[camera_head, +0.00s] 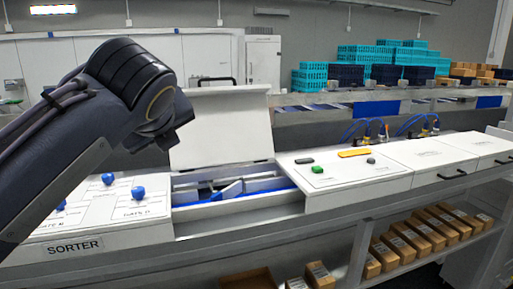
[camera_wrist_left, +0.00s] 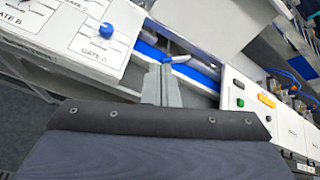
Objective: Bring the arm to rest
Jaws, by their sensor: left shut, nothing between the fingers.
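My left arm (camera_head: 110,105) comes in from the left in the head view, raised in front of the sorter, and its gripper cannot be made out there. In the left wrist view my left gripper (camera_wrist_left: 161,82) shows as two grey fingers side by side, shut and empty. The fingers point toward the sorter's open channel with blue lining (camera_wrist_left: 185,68); whether they are above it or in it is hard to tell. My right gripper is not in view.
The white sorter (camera_head: 73,246) has blue knobs (camera_head: 137,192) on its gate panel and a raised lid (camera_head: 221,130). A green button (camera_head: 317,169) and an orange part (camera_head: 355,152) sit on the panel at right. Cardboard boxes (camera_head: 410,238) fill the lower shelf. Turquoise crates (camera_head: 360,55) stand behind.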

